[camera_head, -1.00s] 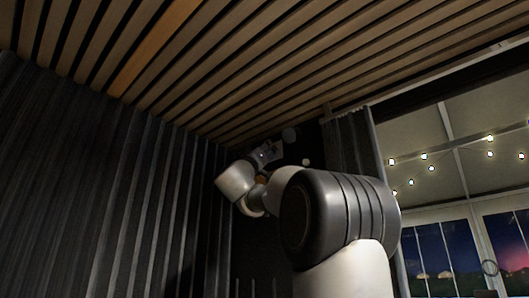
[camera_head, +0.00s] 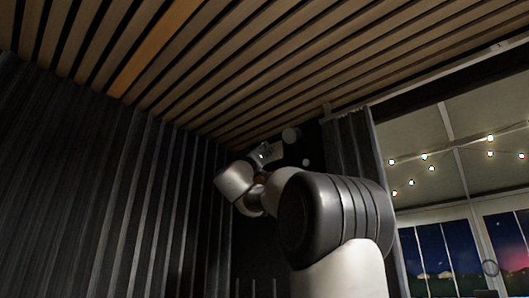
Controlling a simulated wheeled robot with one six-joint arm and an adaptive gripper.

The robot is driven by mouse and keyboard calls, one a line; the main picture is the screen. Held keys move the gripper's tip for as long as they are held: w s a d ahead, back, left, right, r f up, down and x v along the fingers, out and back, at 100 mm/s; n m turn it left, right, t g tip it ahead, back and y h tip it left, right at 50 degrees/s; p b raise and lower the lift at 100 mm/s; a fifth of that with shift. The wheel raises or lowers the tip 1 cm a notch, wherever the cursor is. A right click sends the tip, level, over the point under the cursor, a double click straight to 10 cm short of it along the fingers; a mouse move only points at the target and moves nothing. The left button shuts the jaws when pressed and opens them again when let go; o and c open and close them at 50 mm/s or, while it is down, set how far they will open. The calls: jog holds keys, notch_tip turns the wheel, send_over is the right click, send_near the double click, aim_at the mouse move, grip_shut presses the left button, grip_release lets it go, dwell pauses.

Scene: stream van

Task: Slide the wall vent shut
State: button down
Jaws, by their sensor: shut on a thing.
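My gripper (camera_head: 272,150) is small and far off, at the end of my raised arm, against the dark back wall just under the slatted ceiling. It is shut on a part of the wall vent, but the fingertips and the held part are too dark and small to make out. A pale round shape (camera_head: 291,134) shows just right of the gripper, and a smaller pale knob (camera_head: 306,162) below it. The vent's opening and slider cannot be told apart from the dark wall, and my arm hides part of this area.
The slatted wooden ceiling (camera_head: 200,60) is close above the gripper. Dark ribbed wall (camera_head: 120,190) fills the left. A dark curtain (camera_head: 350,140) hangs right of the gripper, beside windows (camera_head: 440,250) with string lights (camera_head: 424,156).

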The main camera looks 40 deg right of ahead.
jog(key=c, duration=1.3)
grip_release()
jog(key=shift+w, duration=0.2)
jog(key=shift+c, duration=0.2)
jog(key=shift+f, duration=0.1)
jog(key=v, duration=1.2)
jog(key=shift+d, duration=0.1)
